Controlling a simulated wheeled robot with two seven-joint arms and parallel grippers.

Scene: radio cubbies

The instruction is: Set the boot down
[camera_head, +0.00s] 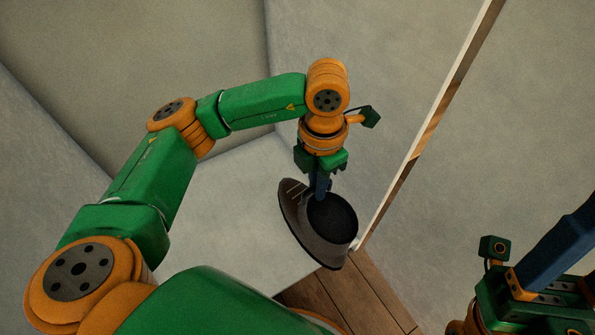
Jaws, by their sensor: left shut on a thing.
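A dark brown-grey boot (318,242) is in the middle of the head view, with its round black opening facing up toward me. My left gripper (321,192) points down and is shut on the boot at the far rim of the opening. The fingertips are partly hidden at the rim. I cannot tell whether the boot touches the pale surface (225,215) under and behind it. My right gripper (570,245) is at the lower right, cut off by the picture edge, with a blue finger showing, apart from the boot. Its opening is not clear.
A thin upright panel with a wooden edge (432,122) stands just right of the boot and my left gripper. Grey walls (135,60) close in the back and left. A brown plank floor (350,295) shows below. The pale surface left of the boot is clear.

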